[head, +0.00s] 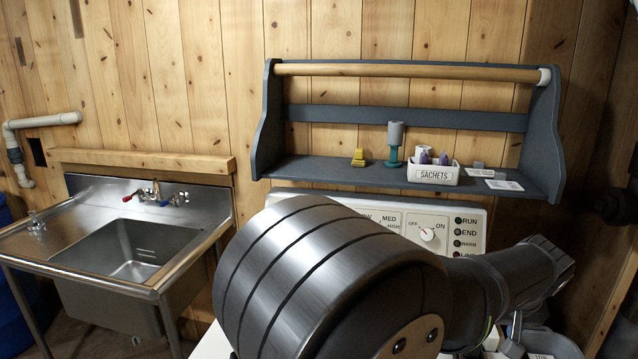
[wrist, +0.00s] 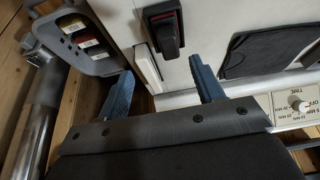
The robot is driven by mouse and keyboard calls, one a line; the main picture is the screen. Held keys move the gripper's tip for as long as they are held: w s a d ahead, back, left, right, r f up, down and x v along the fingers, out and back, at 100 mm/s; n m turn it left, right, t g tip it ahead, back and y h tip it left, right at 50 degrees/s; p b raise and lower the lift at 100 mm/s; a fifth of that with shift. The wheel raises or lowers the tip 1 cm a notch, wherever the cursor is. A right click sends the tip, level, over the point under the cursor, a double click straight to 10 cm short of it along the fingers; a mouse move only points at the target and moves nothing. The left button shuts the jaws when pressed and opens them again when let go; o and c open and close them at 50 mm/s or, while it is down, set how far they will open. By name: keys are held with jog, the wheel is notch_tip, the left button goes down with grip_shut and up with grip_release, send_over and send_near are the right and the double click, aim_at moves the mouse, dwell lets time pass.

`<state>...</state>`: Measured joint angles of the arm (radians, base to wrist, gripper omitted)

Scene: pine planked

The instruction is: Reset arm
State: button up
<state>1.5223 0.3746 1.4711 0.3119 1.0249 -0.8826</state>
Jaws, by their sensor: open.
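My gripper (wrist: 163,88) shows in the wrist view with its two blue fingers spread wide apart. Nothing is held between them. Beyond the fingers is a white appliance surface (wrist: 205,50), and I cannot tell how far the fingertips are from it. In the head view my arm's large grey links fill the lower middle and right, in front of a control panel (head: 396,222) with dials and lights. My gripper's fingers cannot be made out in the head view.
A blue-grey wall shelf (head: 330,168) holds a sachets box (head: 433,174), a teal-based grey item (head: 395,140) and a yellow item (head: 358,157). A steel sink (head: 130,250) stands left. The wrist view shows a black-and-red switch (wrist: 164,28) and a grey holder (wrist: 96,62) with labelled compartments.

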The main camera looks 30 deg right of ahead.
jog(key=shift+n, duration=0.8)
jog(key=w+a+f, duration=0.1)
jog(key=w+a, duration=0.1)
jog(key=w, duration=0.8)
jog(key=w+a+f, duration=0.1)
jog(key=w+a, duration=0.1)
jog(key=w, duration=0.7)
jog(key=w+a+f, duration=0.1)
jog(key=w+a, duration=0.1)
jog(key=w, duration=0.8)
jog(key=shift+w+a+f, duration=0.25)
jog(key=shift+w+f, duration=0.05)
jog(key=shift+w, duration=0.05)
jog(key=shift+y, duration=0.3)
jog(key=s+d+r, duration=0.1)
jog(key=s+d, duration=0.2)
jog(key=s, duration=0.7)
jog(key=s+d+r+m, duration=0.1)
jog(key=s+d, duration=0.2)
jog(key=s, duration=0.7)
jog(key=shift+r, duration=0.15)
jog(key=shift+d, duration=0.1)
